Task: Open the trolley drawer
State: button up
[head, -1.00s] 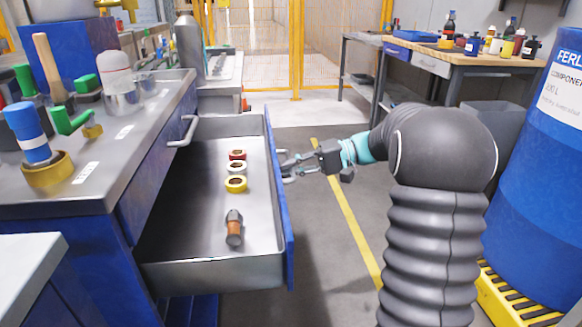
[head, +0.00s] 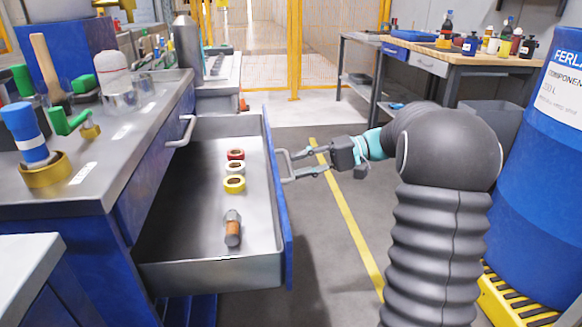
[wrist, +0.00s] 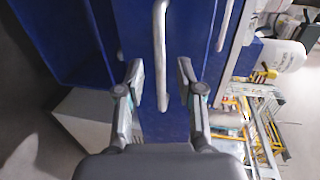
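The trolley drawer (head: 210,270) stands pulled well out of the blue trolley (head: 65,255), with its blue front (head: 279,215) facing right. Its metal handle (head: 284,164) sits on the outer side of that front; a metal bar handle (wrist: 161,50) on a blue panel also shows in the wrist view. My gripper (head: 305,163) is just right of the drawer handle, with its fingers apart and nothing held. In the wrist view my open gripper (wrist: 160,82) has one finger on each side of the handle's line. Whether the fingertips still overlap the handle is hard to tell.
Tape rolls (head: 234,184) and a hammer-like tool (head: 233,228) lie inside the drawer. A closed upper drawer's handle (head: 181,131) sticks out above. A blue barrel (head: 540,190) stands at right, a workbench (head: 465,62) behind. The floor between has free room.

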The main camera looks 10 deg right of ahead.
jog(key=v, duration=0.8)
jog(key=shift+d, duration=0.35)
jog(key=shift+r, duration=0.1)
notch_tip(320, 180, down, 9)
jog(key=d+m+h, duration=0.1)
jog(key=m+h, duration=0.2)
jog(key=m, duration=0.1)
jog(key=s+a+f+m+h, duration=0.1)
jog(key=s+f+m+h, duration=0.1)
jog(key=s+f+h, duration=0.4)
jog(key=s+a+r+n+t+h+p, duration=0.1)
jog(key=s+a+r+n+t+h, duration=0.1)
jog(key=s, duration=0.9)
jog(key=s+a+r+n+t+h+p, duration=0.1)
jog(key=s+a+r+n+t+h, duration=0.1)
jog(key=s+a+r+n+h, duration=0.2)
jog(key=shift+s+a+r+n+h+p, duration=0.4)
jog(key=shift+s+a+r, duration=1.35)
jog(key=shift+s+a, duration=1.4)
